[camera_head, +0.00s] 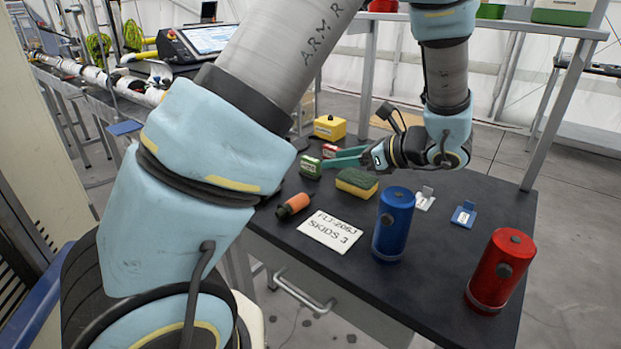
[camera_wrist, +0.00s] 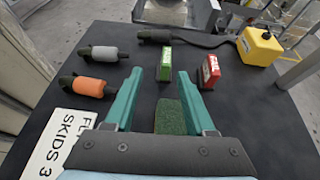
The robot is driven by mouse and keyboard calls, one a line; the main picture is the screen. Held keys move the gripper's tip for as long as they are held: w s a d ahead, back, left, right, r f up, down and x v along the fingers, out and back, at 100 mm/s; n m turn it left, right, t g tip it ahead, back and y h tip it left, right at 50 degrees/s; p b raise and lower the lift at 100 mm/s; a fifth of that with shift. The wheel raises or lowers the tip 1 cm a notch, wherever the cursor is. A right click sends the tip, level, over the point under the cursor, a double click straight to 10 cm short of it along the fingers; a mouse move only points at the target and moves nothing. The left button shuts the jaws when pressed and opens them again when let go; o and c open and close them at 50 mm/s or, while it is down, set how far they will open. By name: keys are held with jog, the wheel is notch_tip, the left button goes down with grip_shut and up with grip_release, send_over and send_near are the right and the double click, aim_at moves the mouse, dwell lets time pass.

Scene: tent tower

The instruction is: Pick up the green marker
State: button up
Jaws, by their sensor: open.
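The green marker (camera_head: 310,167), a small green block with a white label, stands on the dark table. In the wrist view it (camera_wrist: 165,63) is upright just beyond my fingertips, between their lines. My gripper (camera_head: 340,158) has teal fingers spread apart with nothing held; it also shows in the wrist view (camera_wrist: 161,76). A similar red block (camera_head: 329,151) stands beside the marker, ahead of my right finger in the wrist view (camera_wrist: 209,72). The marker looks apart from both fingers, though the exact gap is hard to tell.
A green-and-yellow sponge (camera_head: 356,182) lies below my gripper. An orange-gripped tool (camera_head: 294,204), a grey-gripped tool (camera_wrist: 105,53), a white sign (camera_head: 330,231) and a yellow box (camera_head: 330,128) are nearby. Blue (camera_head: 393,224) and red (camera_head: 499,270) cylinders stand nearer the front and right.

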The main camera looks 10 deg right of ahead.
aim_at(313, 160)
jog(key=shift+w+d, duration=0.1)
jog(key=shift+d, duration=0.35)
jog(key=shift+m+t, duration=0.3)
jog(key=p+x, duration=0.3)
jog(key=x, duration=0.6)
jog(key=shift+a+f, duration=0.1)
jog(key=shift+w+a+f, duration=0.3)
jog(key=shift+w, duration=0.1)
grip_shut()
